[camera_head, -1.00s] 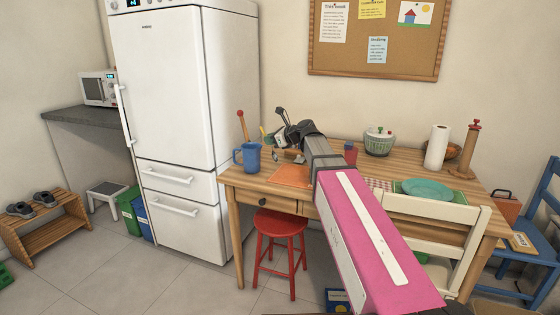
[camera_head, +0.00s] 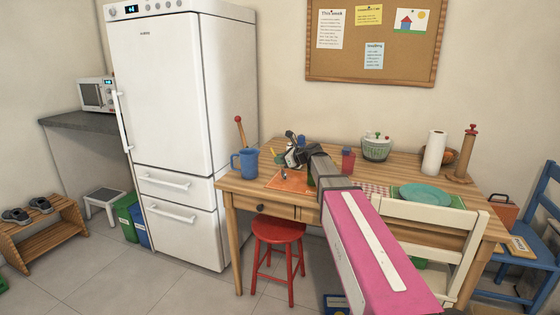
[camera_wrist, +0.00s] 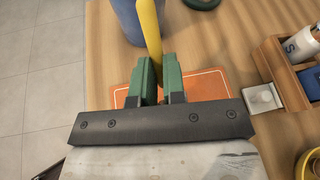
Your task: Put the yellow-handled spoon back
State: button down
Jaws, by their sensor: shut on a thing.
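The yellow handle (camera_wrist: 151,38) of the spoon stands between the two green fingers of my gripper (camera_wrist: 156,82) in the wrist view. My gripper is shut on it. The spoon's other end is not clearly seen. A blue mug (camera_wrist: 126,18) is just beyond the handle, and I cannot tell if they touch. The mug (camera_head: 245,163) stands at the table's left end in the head view, with my gripper (camera_head: 279,156) to its right, low over the orange mat (camera_head: 290,181). The mat (camera_wrist: 205,84) lies under the fingers in the wrist view.
A wooden caddy (camera_wrist: 276,72) with a bottle stands right of the fingers. A red stool (camera_head: 278,230) and white chair (camera_head: 440,215) stand in front.

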jog(key=shift+f, duration=0.15)
jog(key=c, duration=1.2)
grip_release()
jog(key=v, duration=1.2)
jog(key=shift+r, duration=0.2)
jog(key=shift+s, duration=0.1)
